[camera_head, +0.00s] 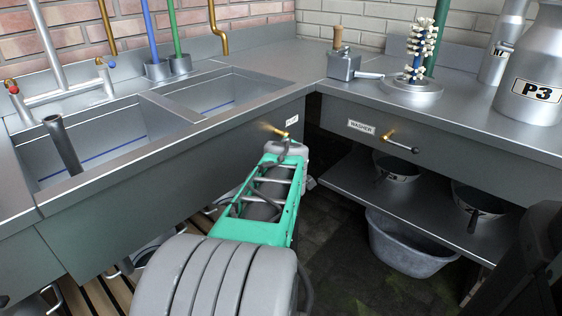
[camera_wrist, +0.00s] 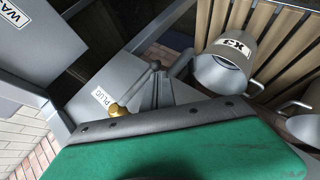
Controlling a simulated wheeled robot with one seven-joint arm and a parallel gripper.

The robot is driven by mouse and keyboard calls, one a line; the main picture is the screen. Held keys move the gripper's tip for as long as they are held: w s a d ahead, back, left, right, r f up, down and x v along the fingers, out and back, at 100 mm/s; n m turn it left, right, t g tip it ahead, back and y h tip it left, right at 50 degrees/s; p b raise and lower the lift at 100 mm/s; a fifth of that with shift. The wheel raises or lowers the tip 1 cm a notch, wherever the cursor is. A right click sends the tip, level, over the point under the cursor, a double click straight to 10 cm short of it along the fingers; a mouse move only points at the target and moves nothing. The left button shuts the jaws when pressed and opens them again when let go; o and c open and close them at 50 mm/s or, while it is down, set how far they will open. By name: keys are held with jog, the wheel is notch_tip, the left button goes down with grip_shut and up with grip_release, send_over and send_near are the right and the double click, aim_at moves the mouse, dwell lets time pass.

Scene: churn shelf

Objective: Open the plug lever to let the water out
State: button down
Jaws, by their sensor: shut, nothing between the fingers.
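The plug lever (camera_head: 273,129) is on the sink's front panel. Its brass part shows left of a small white label (camera_head: 292,120), and the rest is hidden behind my gripper. In the wrist view, the brass end of the plug lever (camera_wrist: 118,110) shows beside the label reading PLUG (camera_wrist: 103,98). My gripper (camera_head: 286,141) is shut and empty, right at the lever. In the wrist view, the grey fingers of my gripper (camera_wrist: 150,88) are partly covered by the green housing. I cannot tell whether they touch the lever. The double sink (camera_head: 92,140) is above and behind the panel.
A similar lever (camera_head: 388,135) is beside the label WASHER (camera_head: 361,127) on the right-hand counter. Below it is a shelf (camera_head: 385,205) with pots, and a grey tub (camera_head: 400,245) on the floor. A metal bucket (camera_wrist: 228,65) is near slats in the wrist view.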

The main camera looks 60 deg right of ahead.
dwell(0.3)
jog(key=p+v, duration=0.2)
jog(key=v, duration=0.5)
jog(key=shift+s+a+r+p, duration=0.2)
jog(key=shift+a+p, duration=0.1)
